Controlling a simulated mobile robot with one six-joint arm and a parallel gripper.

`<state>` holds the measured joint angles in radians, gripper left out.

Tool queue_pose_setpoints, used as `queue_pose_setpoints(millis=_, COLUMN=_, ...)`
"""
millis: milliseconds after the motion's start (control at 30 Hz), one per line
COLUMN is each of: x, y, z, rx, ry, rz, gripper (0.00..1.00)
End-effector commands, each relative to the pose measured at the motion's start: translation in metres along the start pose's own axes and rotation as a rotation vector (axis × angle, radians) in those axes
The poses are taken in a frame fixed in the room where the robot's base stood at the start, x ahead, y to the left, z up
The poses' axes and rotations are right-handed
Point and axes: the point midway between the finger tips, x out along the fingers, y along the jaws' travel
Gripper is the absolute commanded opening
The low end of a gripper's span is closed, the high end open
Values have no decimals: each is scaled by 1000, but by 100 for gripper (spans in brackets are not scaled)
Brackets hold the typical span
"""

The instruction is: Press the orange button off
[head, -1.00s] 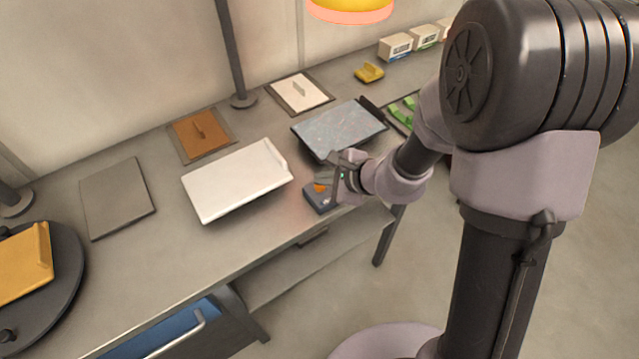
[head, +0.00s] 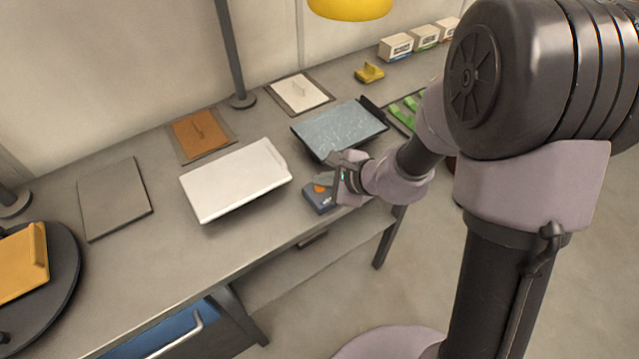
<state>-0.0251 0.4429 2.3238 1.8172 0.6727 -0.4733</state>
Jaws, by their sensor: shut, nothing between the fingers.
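The orange button (head: 319,188) sits on top of a small dark blue box (head: 318,202) near the front edge of the workbench. My gripper (head: 327,177) is shut and empty, with its fingertips right above the back of the button. It partly hides the button, and I cannot tell whether it touches it. A yellow lamp shade (head: 350,9) hangs at the top of the head view, and no glowing underside shows on it.
A white tilted panel (head: 235,180) stands left of the box, and a blue-grey tilted panel (head: 340,130) stands behind it. A lamp pole (head: 232,50) rises at the back. The front edge left of the box is clear.

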Motion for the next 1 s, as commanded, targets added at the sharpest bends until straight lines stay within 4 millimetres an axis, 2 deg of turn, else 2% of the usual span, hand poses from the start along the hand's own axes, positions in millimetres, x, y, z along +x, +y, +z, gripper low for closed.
queue_pose_setpoints(millis=300, x=-5, y=-4, z=3, rx=0, ry=0, rz=-1, gripper=0)
queue_pose_setpoints(millis=700, x=-43, y=-32, z=31, rx=-1, ry=0, rz=-1, gripper=0)
queue_pose_setpoints(millis=1000, x=-44, y=-32, z=32, rx=0, ry=0, rz=0, gripper=0)
